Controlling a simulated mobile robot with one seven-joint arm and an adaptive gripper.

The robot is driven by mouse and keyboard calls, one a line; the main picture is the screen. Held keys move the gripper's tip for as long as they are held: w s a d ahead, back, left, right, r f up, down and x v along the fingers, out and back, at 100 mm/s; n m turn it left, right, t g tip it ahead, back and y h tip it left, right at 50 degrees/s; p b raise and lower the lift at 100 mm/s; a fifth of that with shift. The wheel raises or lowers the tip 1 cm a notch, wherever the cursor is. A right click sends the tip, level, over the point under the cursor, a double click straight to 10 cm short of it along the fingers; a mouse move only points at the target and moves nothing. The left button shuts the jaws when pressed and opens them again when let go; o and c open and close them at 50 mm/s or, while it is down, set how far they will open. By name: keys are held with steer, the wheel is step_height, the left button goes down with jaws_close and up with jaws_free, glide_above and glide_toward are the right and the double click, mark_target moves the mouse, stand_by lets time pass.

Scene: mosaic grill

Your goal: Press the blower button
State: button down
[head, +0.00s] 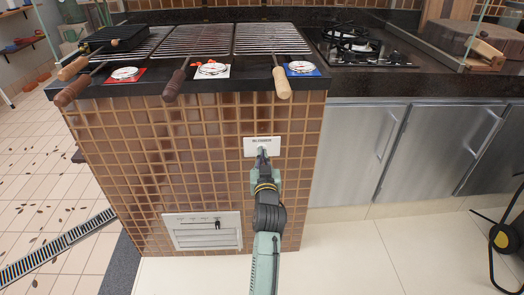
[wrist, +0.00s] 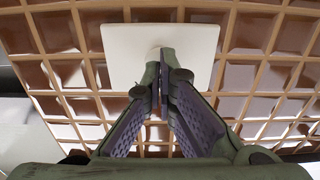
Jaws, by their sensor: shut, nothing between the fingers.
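In the wrist view the plate (wrist: 118,42) lies straight ahead of my fingers. My gripper (head: 262,153) is shut and empty, with its fingertips at the middle of the plate. In the wrist view the closed fingertips (wrist: 166,58) cover most of the button (wrist: 154,53), of which a pale round edge shows. The tips look to be at or very close to the button; I cannot tell whether they touch it.
A vent panel with a slider (head: 203,231) is low on the left. Steel cabinet doors (head: 351,152) stand to the right. The pale floor (head: 345,250) in front is clear.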

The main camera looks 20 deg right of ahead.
steer(key=shift+w+d, duration=0.15)
steer(key=shift+w, duration=0.3)
steer(key=shift+s, duration=0.1)
steer(key=v, duration=0.7)
stand_by(0.3)
stand_by(0.6)
